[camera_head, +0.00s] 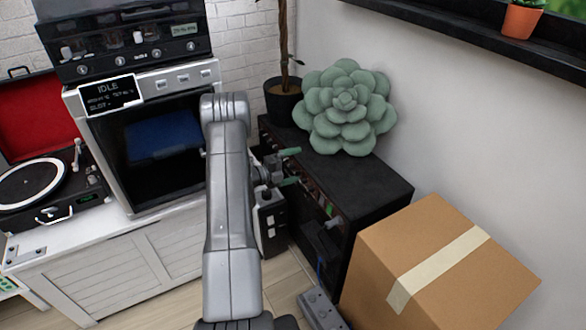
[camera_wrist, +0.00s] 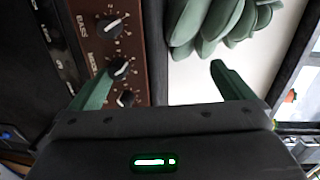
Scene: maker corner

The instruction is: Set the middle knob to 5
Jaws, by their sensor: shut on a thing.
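The amplifier is a black cabinet (camera_head: 372,188) at the right in the head view; its brown control panel (camera_wrist: 138,45) fills the left middle of the wrist view. The middle knob (camera_wrist: 119,67) is black with a white pointer line, below the bass knob (camera_wrist: 109,24); another knob (camera_wrist: 125,98) sits lower. My gripper (camera_head: 289,167) has green fingers and stands at the panel. In the wrist view its left finger is beside the middle knob and its right finger is over the pale background. It is shut on what seems to be the middle knob; the contact is unclear and the setting unreadable.
A green succulent (camera_head: 345,108) and a black plant pot (camera_head: 283,103) stand on the amplifier. A taped cardboard box (camera_head: 440,270) is in front of it at the right. An oven (camera_head: 150,150) and a turntable (camera_head: 35,190) are at the left.

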